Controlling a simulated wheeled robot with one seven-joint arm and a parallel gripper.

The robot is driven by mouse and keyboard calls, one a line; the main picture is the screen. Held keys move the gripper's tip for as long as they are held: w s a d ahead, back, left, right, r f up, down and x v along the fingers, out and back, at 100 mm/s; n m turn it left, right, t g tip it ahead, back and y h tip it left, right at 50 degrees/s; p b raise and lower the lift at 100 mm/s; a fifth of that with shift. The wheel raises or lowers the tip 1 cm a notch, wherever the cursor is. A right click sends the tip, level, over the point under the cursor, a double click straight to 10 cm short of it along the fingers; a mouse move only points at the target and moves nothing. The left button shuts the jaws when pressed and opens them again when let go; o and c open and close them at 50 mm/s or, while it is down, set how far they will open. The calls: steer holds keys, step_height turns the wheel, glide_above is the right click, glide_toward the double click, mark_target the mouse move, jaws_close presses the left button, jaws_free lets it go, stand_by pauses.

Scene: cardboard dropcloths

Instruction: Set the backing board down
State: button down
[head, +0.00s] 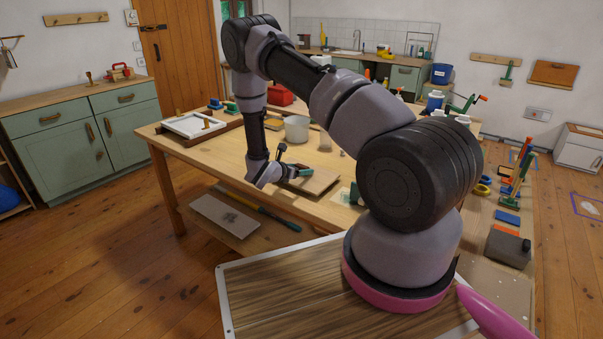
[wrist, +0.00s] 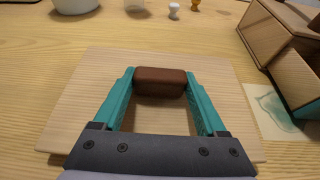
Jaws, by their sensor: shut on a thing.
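The backing board (wrist: 160,118) is a flat, pale wooden rectangle with a dark brown block-like grip (wrist: 160,83) on its top face. My gripper (wrist: 160,78) has its teal fingers shut on the two ends of this brown grip. In the head view the board (head: 319,184) is level over the worktable (head: 232,152), near its front edge, with my gripper (head: 299,170) above it. The board lies flat or very close to the tabletop; I cannot tell if it touches.
A pale bowl (head: 297,128) stands behind the board. A white frame (head: 202,125) lies at the table's left end. In the wrist view a brown box-like thing (wrist: 284,38) and a pale green-patterned sheet (wrist: 274,112) are close on the right. Bare tabletop shows left of the board.

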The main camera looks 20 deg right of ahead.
steer(key=shift+f, duration=0.6)
steer(key=shift+a+f, duration=0.1)
steer(key=shift+f, duration=0.05)
jaws_free()
